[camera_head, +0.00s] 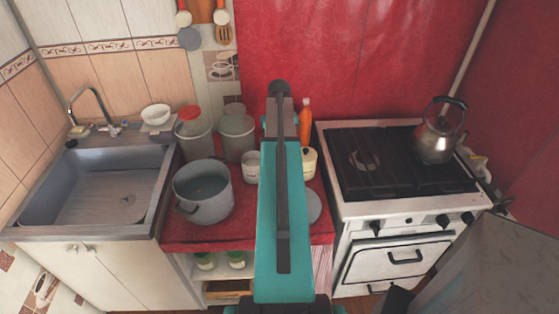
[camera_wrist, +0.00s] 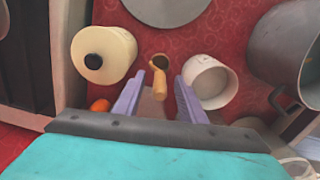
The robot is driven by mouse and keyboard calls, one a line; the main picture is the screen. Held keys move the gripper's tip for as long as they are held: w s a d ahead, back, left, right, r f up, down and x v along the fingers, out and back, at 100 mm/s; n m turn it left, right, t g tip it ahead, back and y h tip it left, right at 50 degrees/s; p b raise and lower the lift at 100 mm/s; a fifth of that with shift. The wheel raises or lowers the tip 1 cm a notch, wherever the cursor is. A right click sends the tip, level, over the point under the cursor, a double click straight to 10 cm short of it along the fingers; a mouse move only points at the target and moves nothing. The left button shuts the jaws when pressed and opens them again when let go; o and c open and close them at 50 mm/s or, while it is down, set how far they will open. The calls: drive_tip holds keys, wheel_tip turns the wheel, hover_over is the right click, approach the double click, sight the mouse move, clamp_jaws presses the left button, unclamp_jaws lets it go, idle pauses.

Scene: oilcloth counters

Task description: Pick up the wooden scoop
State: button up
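The wooden scoop (camera_wrist: 158,84) shows in the wrist view between my gripper's two fingers, with its small brown bowl (camera_wrist: 159,62) just beyond the fingertips. My gripper (camera_wrist: 160,80) is open, with pale purple fingers on either side of the scoop. Gaps show between the fingers and the scoop. Part of the scoop's near end is hard to make out between the fingers. In the head view my teal arm hides the scoop and the gripper.
A cream lidded pot (camera_wrist: 112,45) stands left of the fingers and a white mug (camera_wrist: 208,80) close right. A large grey pot (camera_head: 203,195) and a round grey lid (camera_head: 313,206) are on the red counter. The stove (camera_head: 400,160) adjoins at right, the sink (camera_head: 105,190) at left.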

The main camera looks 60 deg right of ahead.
clamp_jaws()
drive_tip(key=shift+r, duration=0.1)
idle(0.3)
drive_tip(key=shift+r+b, duration=1.4)
drive_tip(key=shift+r, duration=3.5)
